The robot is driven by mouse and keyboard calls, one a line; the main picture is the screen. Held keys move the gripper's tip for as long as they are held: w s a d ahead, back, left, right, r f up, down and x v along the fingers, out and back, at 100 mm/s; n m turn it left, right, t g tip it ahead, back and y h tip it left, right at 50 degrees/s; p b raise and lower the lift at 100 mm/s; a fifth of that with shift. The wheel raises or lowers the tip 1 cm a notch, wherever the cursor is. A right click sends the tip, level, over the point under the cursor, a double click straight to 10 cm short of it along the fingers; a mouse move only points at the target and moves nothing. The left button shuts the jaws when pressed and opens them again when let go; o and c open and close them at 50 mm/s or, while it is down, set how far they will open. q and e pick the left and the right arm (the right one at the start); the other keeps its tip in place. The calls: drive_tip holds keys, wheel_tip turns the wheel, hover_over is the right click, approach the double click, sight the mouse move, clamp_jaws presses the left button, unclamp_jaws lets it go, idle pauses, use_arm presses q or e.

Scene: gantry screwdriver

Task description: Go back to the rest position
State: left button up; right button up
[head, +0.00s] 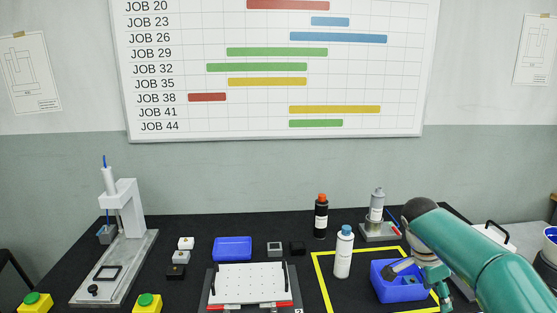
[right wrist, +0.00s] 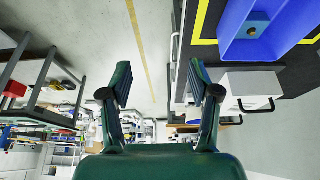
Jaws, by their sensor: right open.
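My right arm comes in from the lower right in the head view, and its gripper (head: 432,275) is beside the right blue bin, partly hidden by the arm. In the right wrist view the gripper (right wrist: 160,84) is open, with its two fingers well apart and nothing between them. The blue bin (right wrist: 262,45) shows at the upper right of that view. My left gripper is not in view. The gantry screwdriver (head: 122,220) stands at the left of the black table, with a blue tip at its top.
The right blue bin (head: 386,290) sits inside a yellow outline. A white bottle (head: 343,256), a black bottle (head: 321,218) and a grey bottle (head: 376,207) stand nearby. A white perforated plate (head: 251,284) and another blue bin (head: 232,248) are mid-table. Open floor (right wrist: 90,30) shows in the wrist view.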

drive_tip(key=s+a+f+n+g+y+p, duration=0.2)
drive_tip(key=s+a+f+p, duration=0.15)
drive_tip(key=s+f, duration=0.4)
drive_tip(key=s+a+f+n+g+y+p, duration=0.25)
drive_tip(key=s+a+f, duration=0.25)
drive_tip(key=f, duration=0.5)
drive_tip(key=s+a+f+n+t+y+p, duration=0.1)
drive_tip(key=s+a+f+n+t+y, duration=0.1)
drive_tip(key=s+a+n, duration=0.3)
drive_tip(key=s+a+f+n+t+y+p, duration=0.2)
drive_tip(key=s+a+f+n, duration=0.3)
drive_tip(key=s+a, duration=0.4)
drive_tip(key=shift+s+a+n+t, duration=0.3)
drive_tip(key=shift+s+n+t, duration=0.05)
drive_tip(key=shift+s+t, duration=0.15)
